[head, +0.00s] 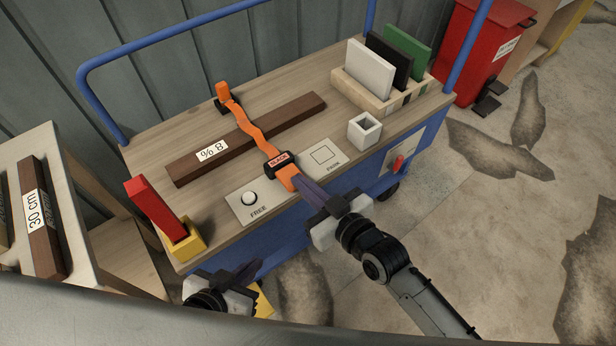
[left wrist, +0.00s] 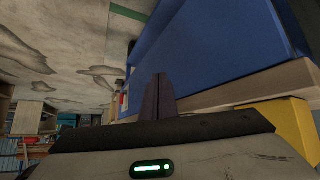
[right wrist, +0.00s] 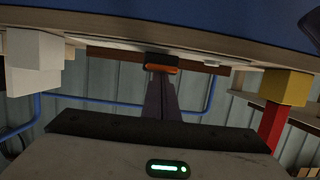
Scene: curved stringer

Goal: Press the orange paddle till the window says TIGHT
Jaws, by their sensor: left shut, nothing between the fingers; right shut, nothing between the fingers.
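The orange paddle (head: 288,180) sticks out from the front of a black ratchet (head: 270,168) on the cart top. The ratchet's small window (head: 279,159) shows red letters that look like SLACK. A wavy orange strap (head: 246,124) runs from the ratchet over a brown bar (head: 275,118) to the back. My right gripper (head: 303,186) is shut and empty, its tips at the paddle's front end; I cannot tell if they touch. In the right wrist view the paddle (right wrist: 161,70) is just beyond the tips. My left gripper (head: 252,268) is shut and empty, low before the cart.
A FREE plate with a white knob (head: 249,198) and a PARK plate (head: 322,156) flank the ratchet. A white open cup (head: 364,130) and a rack of panels (head: 385,85) stand right. A red block in a yellow holder (head: 188,244) is at the front left corner.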

